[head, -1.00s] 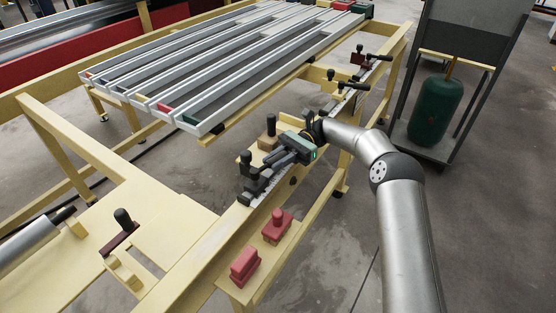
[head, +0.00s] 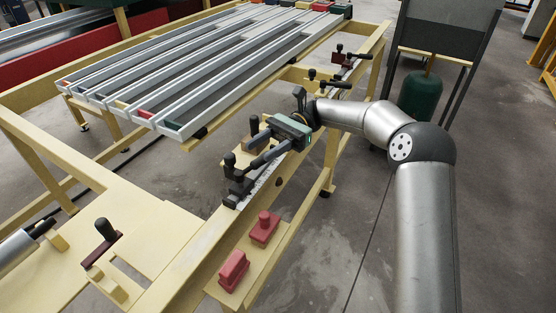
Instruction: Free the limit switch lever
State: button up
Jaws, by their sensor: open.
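My gripper (head: 255,150) is at the near rail of the yellow frame, its green body to the right and its dark fingers pointing left and down. The fingers are apart, and I see nothing held between them. Just past the fingertips, a dark fixture with upright black knobs (head: 237,185) stands on the rail. I cannot tell whether the fingers touch it. Another black knob (head: 254,126) stands behind the gripper, its base partly hidden. I cannot tell for certain which part is the limit switch lever.
Two red blocks (head: 234,270) (head: 264,228) sit on a yellow shelf in front of the rail. Long grey trays (head: 215,98) lie behind. Black-handled clamps (head: 328,82) stand farther along the rail. A dark red lever with a black knob (head: 103,237) is at left. Open floor lies right.

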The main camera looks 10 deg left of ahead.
jog(key=s+d+r+b, duration=0.1)
jog(key=s+d+r, duration=0.3)
jog(key=s, duration=0.3)
jog(key=shift+s+d, duration=0.2)
jog(key=shift+d, duration=0.35)
